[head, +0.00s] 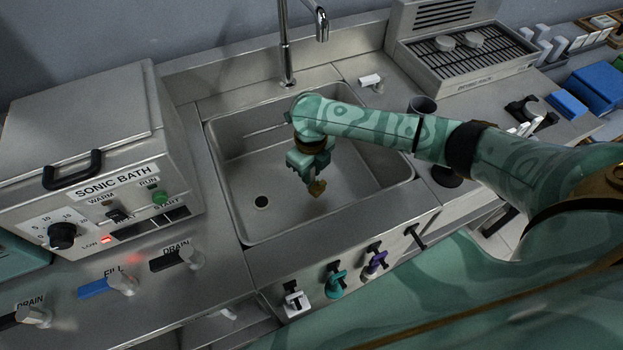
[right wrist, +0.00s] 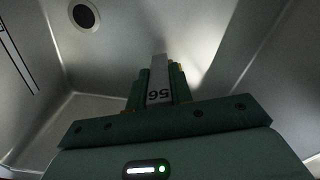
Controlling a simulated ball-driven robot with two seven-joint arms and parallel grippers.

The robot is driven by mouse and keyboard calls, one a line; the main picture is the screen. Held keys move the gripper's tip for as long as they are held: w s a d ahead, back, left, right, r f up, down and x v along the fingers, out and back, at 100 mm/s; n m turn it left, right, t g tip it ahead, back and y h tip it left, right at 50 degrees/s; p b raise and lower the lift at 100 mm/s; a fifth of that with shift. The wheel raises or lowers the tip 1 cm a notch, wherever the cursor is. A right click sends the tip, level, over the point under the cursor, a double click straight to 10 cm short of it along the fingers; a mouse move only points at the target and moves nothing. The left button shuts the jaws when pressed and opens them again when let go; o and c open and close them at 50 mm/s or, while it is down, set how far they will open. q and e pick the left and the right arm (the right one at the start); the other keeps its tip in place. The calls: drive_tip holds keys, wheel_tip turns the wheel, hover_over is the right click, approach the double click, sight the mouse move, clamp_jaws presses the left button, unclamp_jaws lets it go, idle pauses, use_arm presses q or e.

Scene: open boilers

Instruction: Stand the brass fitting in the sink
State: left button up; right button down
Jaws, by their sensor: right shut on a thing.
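The brass fitting (head: 317,188) shows in the head view below the fingers of my right gripper (head: 313,177). The gripper is shut on it and points down inside the steel sink (head: 240,178). The fitting hangs over the basin floor; I cannot tell whether it touches it. In the right wrist view my right gripper (right wrist: 160,80) has a pale strip marked 56 between its green fingers, with small yellowish bits beside them. The fitting is mostly hidden there. My left gripper is not in view.
The sink drain (head: 261,202) lies left of the gripper, with bare basin floor around. A tap (head: 289,55) stands behind the sink. The sonic bath (head: 95,145) is on the left. A dark cup (head: 422,106) and a grilled unit (head: 465,50) are on the right. Coloured valves (head: 335,280) line the front.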

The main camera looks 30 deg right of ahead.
sight(312, 179)
drive_tip(key=f, duration=0.1)
drive_tip(key=f+b, duration=0.1)
drive_tip(key=f, duration=0.1)
drive_tip(key=shift+w+d+f+b, duration=0.15)
drive_tip(key=shift+d+f+b, duration=0.1)
drive_tip(key=shift+f+b, duration=0.15)
drive_tip(key=shift+w, duration=0.1)
drive_tip(key=shift+f, duration=0.2)
drive_tip(key=c, duration=1.3)
unclamp_jaws()
drive_tip(key=shift+o, duration=0.2)
wheel_tip(312, 179, up, 12)
drive_tip(key=p, duration=0.5)
drive_tip(key=shift+r, duration=0.25)
